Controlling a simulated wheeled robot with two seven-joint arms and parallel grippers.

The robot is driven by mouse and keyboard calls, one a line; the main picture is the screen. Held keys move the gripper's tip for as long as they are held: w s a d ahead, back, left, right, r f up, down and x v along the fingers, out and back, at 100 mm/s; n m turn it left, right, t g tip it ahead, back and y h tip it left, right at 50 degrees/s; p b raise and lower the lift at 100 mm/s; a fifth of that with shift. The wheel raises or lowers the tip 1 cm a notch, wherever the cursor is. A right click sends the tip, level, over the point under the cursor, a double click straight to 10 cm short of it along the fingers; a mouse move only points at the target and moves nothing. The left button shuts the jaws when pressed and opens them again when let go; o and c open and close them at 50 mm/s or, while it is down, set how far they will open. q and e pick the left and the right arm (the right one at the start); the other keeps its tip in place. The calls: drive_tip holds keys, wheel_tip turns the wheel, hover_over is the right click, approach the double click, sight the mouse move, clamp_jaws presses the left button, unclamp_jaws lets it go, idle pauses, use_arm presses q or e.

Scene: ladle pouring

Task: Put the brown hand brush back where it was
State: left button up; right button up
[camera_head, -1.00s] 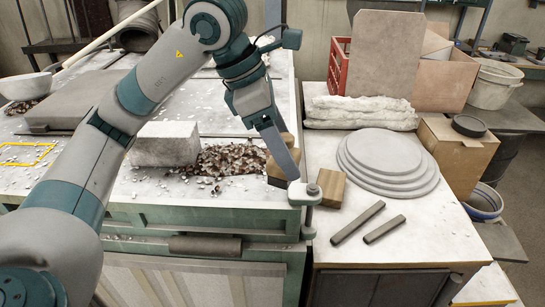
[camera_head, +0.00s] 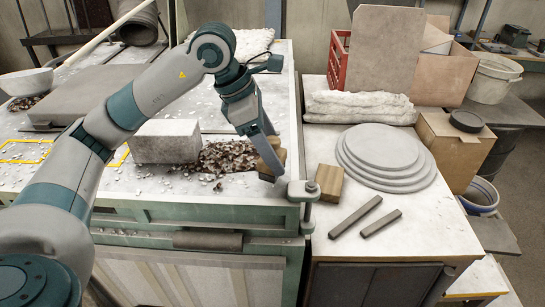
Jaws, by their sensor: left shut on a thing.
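My left gripper (camera_head: 268,147) points down near the front right corner of the stone-topped bench (camera_head: 230,190). It is shut on the brown hand brush (camera_head: 271,163), which shows as a brown wooden piece partly hidden behind the grey fingers. The brush is at the right edge of a pile of brown and white chips (camera_head: 228,157). I cannot tell whether it touches the bench top. My right gripper is out of view.
A pale stone block (camera_head: 166,142) stands left of the chips. Yellow outlines (camera_head: 22,141) mark the bench at left. A clamp post (camera_head: 308,208) rises at the corner. On the right table are a small wooden block (camera_head: 329,182), grey discs (camera_head: 385,155) and two bars (camera_head: 356,216).

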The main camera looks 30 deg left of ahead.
use_arm(q)
wheel_tip(320, 180, down, 2)
drive_tip(key=shift+f+p, duration=0.2)
drive_tip(key=shift+p, duration=0.45)
drive_tip(key=shift+f, duration=0.3)
drive_tip(key=shift+f, duration=0.15)
drive_tip(key=o, duration=1)
